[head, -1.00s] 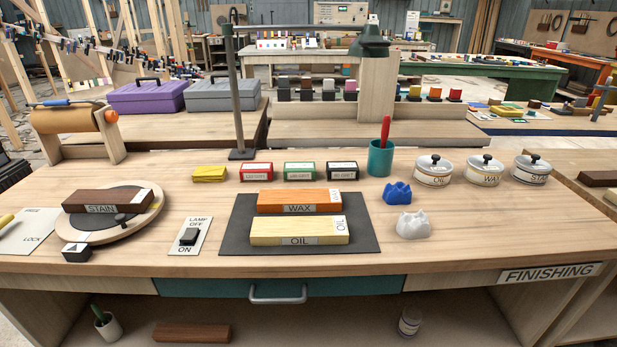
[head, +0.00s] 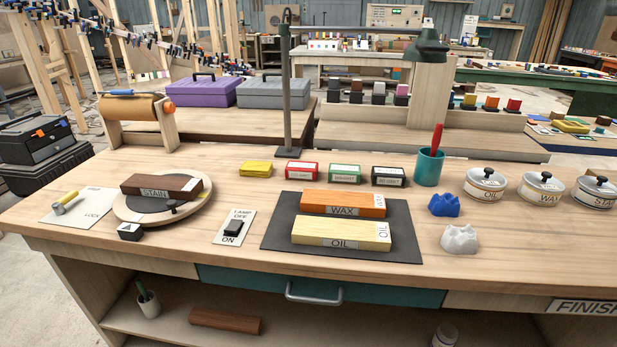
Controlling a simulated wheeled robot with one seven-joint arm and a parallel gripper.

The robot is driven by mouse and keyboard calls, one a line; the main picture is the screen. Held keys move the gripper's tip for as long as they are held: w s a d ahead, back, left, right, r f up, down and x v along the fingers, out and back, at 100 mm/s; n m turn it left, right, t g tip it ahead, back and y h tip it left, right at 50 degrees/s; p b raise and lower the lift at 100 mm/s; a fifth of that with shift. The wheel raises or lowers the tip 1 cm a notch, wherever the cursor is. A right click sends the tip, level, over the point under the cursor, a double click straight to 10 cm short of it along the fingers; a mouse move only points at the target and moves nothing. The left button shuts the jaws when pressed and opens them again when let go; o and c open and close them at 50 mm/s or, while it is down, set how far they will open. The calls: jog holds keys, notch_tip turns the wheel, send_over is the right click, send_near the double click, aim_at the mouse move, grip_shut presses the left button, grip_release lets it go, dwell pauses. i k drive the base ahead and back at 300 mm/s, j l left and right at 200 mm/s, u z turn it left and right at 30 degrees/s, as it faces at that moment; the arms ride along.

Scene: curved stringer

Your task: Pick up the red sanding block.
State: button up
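The red sanding block (head: 302,171) sits on the wooden finishing bench, a small block with a red edge and a pale label on its front face. It stands in a row between a yellow block or folded cloth (head: 256,169) on its left and a green-edged block (head: 345,174) on its right, with gaps between them. A black-edged block (head: 388,176) ends the row on the right. The label text is too small to read surely. Nothing covers the red block. My gripper is not in view.
A lamp post (head: 287,95) rises just behind the red block, its arm reaching right overhead. A dark mat (head: 279,226) with wax and oil boards lies in front. A teal cup (head: 429,167) stands at right, a round turntable (head: 128,212) at left.

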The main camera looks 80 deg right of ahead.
aim_at(294, 171)
jog(key=z, duration=2.65)
jog(key=i+u, duration=0.35)
jog(key=i+l+u, duration=0.2)
jog(key=i+u, duration=0.15)
jog(key=i+l+u, duration=0.25)
jog(key=u, duration=0.15)
jog(key=i, duration=0.1)
